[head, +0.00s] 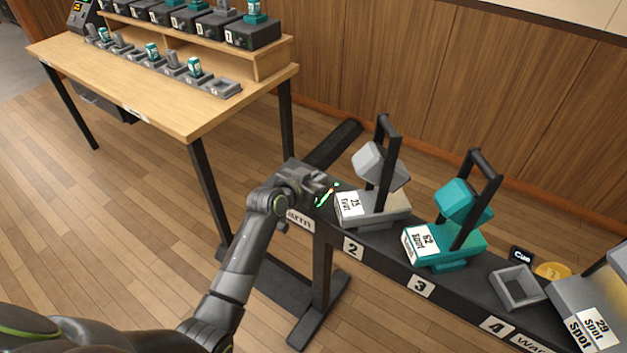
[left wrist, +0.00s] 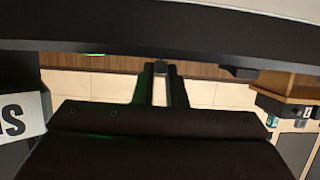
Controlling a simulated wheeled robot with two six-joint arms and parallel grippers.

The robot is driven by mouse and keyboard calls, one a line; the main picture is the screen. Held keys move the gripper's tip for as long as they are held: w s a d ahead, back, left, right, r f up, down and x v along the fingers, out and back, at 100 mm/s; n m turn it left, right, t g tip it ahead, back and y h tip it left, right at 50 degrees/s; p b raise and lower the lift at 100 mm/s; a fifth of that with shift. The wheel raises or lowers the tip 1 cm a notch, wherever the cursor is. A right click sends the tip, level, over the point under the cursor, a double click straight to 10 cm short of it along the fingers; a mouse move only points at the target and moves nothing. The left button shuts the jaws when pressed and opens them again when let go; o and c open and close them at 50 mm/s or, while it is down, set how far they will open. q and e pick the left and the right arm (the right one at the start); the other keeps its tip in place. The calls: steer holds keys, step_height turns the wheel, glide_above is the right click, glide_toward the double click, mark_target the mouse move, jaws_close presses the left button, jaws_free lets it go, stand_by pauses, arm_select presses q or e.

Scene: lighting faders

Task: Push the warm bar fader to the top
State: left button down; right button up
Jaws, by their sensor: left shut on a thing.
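My left gripper (head: 318,186) is low over the left end of the black bar, behind a partly covered white label (head: 298,220) that reads "arm". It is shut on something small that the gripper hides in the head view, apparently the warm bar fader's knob. My right gripper is not in view.
A grey spot lamp (head: 375,208) and a teal spot lamp (head: 450,240) stand on the bar right of the gripper. An empty grey socket (head: 518,288) and a large grey lamp (head: 590,300) are further right. A wooden table (head: 160,105) with lamps stands behind left.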

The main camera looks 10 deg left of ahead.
arm_select(q)
steer(key=c, duration=1.5)
jaws_free()
steer(key=shift+w, duration=0.2)
steer(key=shift+o, duration=0.2)
steer(key=shift+s, duration=0.1)
steer(key=p+v, duration=0.1)
steer(key=v, duration=1.6)
steer(key=shift+s, duration=0.15)
